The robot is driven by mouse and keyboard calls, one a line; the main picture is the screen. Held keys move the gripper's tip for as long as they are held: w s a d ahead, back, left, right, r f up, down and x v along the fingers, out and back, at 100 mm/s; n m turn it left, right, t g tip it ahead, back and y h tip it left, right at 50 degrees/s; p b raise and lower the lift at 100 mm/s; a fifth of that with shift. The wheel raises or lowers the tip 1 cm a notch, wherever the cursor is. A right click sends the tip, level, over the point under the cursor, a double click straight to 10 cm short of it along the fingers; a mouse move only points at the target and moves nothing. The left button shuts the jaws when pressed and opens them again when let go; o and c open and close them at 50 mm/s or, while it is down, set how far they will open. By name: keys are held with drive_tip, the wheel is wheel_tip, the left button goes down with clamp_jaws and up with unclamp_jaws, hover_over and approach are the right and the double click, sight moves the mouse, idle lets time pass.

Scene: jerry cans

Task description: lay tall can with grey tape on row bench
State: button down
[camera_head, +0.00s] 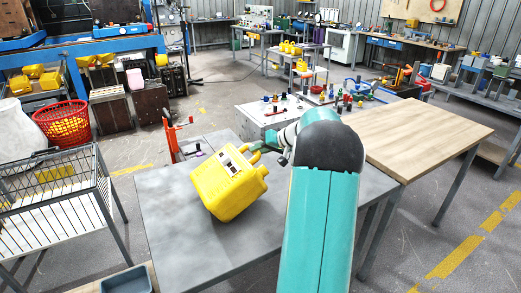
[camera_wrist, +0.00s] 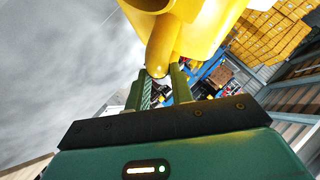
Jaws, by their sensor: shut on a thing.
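A yellow jerry can (camera_head: 226,190) is tilted at the grey-topped table, with a pale and dark patch on its upper face. I cannot tell whether that patch is grey tape, or whether the can touches the tabletop. My gripper (camera_head: 260,153) is at the can's upper right end. In the wrist view my gripper (camera_wrist: 162,88) is shut on a narrow yellow part of the can (camera_wrist: 205,28), and the can's body fills the top middle. The grey-topped table (camera_head: 175,240) lies beneath the can. I cannot tell which surface is the row bench.
A wood-topped table (camera_head: 425,135) stands clear to the right. A wire cart (camera_head: 55,215) stands left, with a red basket (camera_head: 62,122) behind it. The grey tabletop around the can looks clear.

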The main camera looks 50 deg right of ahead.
drive_tip(key=c, duration=1.2)
unclamp_jaws()
drive_tip(key=v, duration=1.2)
drive_tip(key=w+a+r+n+g, duration=0.1)
drive_tip(key=a+r+g, duration=0.1)
drive_tip(key=a, duration=1.2)
drive_tip(key=w+a+r+n+g, duration=0.1)
drive_tip(key=a+r+n+g, duration=0.15)
drive_tip(key=a, duration=1.15)
drive_tip(key=s+a+f+n+h, duration=0.1)
drive_tip(key=s+a+f, duration=0.1)
drive_tip(key=s+a, duration=0.6)
drive_tip(key=s+a+f+n+h, duration=0.1)
drive_tip(key=s+a+f, duration=0.1)
drive_tip(key=s+a, duration=0.6)
drive_tip(key=a, duration=0.4)
drive_tip(key=shift+a+f+n+g, duration=0.3)
drive_tip(key=shift+f+n+g, duration=0.05)
